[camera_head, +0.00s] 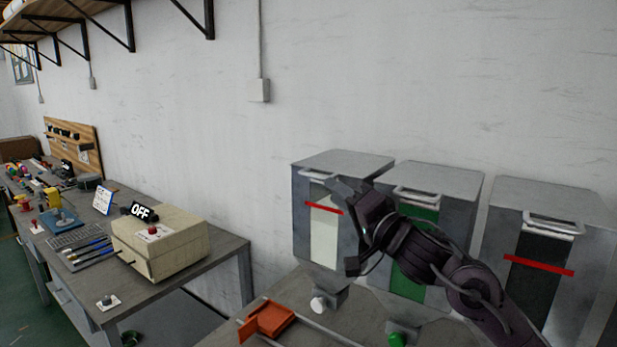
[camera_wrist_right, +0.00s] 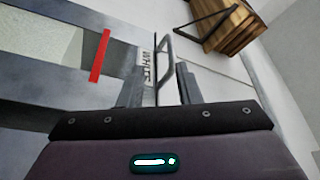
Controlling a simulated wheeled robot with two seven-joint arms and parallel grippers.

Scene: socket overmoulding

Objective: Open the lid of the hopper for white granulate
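The white-granulate hopper (camera_head: 303,225) is the leftmost of three grey metal hoppers, with a pale window (camera_head: 324,238) crossed by a red strip. Its lid (camera_head: 340,163) lies flat and closed, with a bar handle (camera_head: 314,175) at the front edge. My right gripper (camera_head: 344,186) is in front of this hopper, close to the handle. In the right wrist view, its two fingers (camera_wrist_right: 160,88) are apart, with the handle (camera_wrist_right: 168,58) just beyond and partly between the tips. I cannot tell if they touch it. A "WHITE" label (camera_wrist_right: 147,68) shows beside it. My left gripper is out of view.
The green hopper (camera_head: 470,190) and the black hopper (camera_head: 585,205) stand to the right, behind my right arm. An orange tray (camera_head: 268,318) lies in front below.

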